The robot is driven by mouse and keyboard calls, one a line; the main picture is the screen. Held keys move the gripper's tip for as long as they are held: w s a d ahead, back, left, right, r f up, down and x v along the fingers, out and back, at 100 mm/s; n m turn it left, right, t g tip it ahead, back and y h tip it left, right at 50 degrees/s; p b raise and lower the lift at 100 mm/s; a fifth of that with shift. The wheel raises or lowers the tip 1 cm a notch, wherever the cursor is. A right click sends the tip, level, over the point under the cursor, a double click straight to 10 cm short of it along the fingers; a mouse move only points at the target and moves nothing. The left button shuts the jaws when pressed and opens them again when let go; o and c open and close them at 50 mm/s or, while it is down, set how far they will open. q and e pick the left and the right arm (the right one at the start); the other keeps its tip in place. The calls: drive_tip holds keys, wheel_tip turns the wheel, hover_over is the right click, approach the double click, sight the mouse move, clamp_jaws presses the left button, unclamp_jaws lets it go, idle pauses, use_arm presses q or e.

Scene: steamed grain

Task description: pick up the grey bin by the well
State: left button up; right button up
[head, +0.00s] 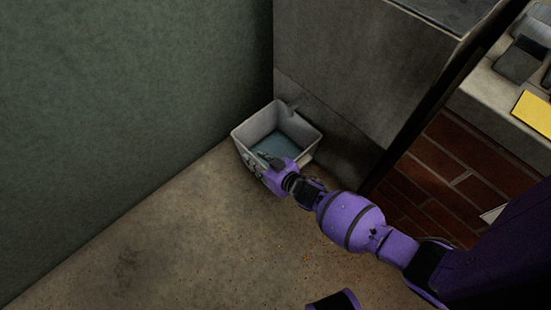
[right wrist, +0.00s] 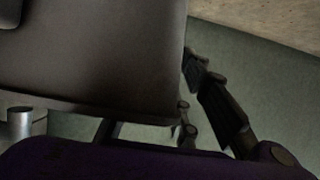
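The grey bin (head: 306,134) stands on the floor in the corner, against the tall grey block, with its open top up and a bluish inside. My right gripper (head: 257,163) is at the bin's near left wall, and its fingers are hard to make out in the head view. In the right wrist view a grey surface, apparently the bin (right wrist: 100,60), fills the upper left. One dark finger shows just right of its edge; the other is largely hidden behind it. Whether the fingers press on the wall cannot be told. My left gripper is not in view.
A tall grey block (head: 330,60) rises right behind the bin. A green wall (head: 120,100) closes the left side. A brick base with a light ledge (head: 490,95) carries a yellow item (head: 534,112) at right. The floor (head: 180,240) in front is clear.

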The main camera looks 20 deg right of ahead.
drive_tip(key=shift+w+a+f, duration=0.1)
drive_tip(key=shift+w+f, duration=0.2)
drive_tip(key=shift+w, duration=0.15)
drive_tip(key=shift+r, duration=0.15)
drive_tip(key=shift+c, duration=0.7)
clamp_jaws()
drive_tip(key=shift+w+a+r, duration=0.1)
drive_tip(key=shift+w+r, duration=0.15)
drive_tip(key=shift+r, duration=0.05)
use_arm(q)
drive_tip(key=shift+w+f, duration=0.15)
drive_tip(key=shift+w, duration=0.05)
use_arm(e)
drive_tip(key=shift+f, duration=0.1)
